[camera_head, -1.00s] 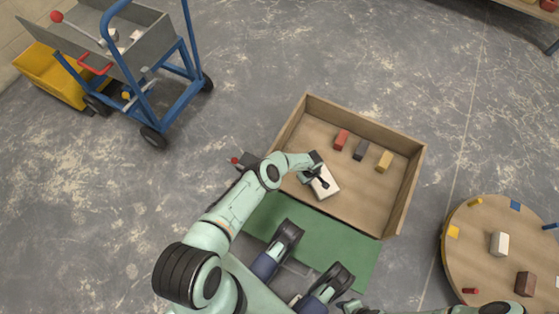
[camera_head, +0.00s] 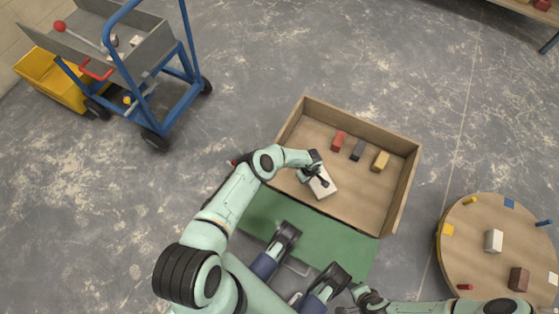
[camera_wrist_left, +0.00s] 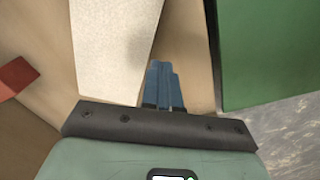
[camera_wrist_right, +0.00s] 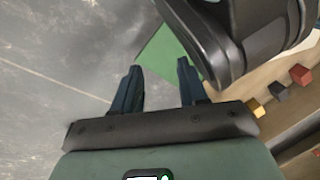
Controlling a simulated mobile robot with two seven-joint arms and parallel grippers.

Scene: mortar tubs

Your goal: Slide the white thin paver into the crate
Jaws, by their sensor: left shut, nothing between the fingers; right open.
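The white thin paver (camera_head: 324,184) lies flat on the floor of the wooden crate (camera_head: 396,207), close to the crate's front edge beside the green mat (camera_head: 330,236). My left gripper (camera_head: 318,179) is over the paver and hides part of it. In the left wrist view the paver (camera_wrist_left: 113,45) is a long pale slab, and the shut, empty fingers (camera_wrist_left: 163,85) are beside its edge; I cannot tell if they touch it. My right gripper (camera_wrist_right: 158,80) is open and empty, away from the crate, above the lower edge of the head view.
Red (camera_head: 339,139), dark grey (camera_head: 358,150) and yellow (camera_head: 380,161) blocks stand at the crate's back. A round table (camera_head: 462,240) with several small items is at right. A blue cart (camera_head: 165,105) stands upper left.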

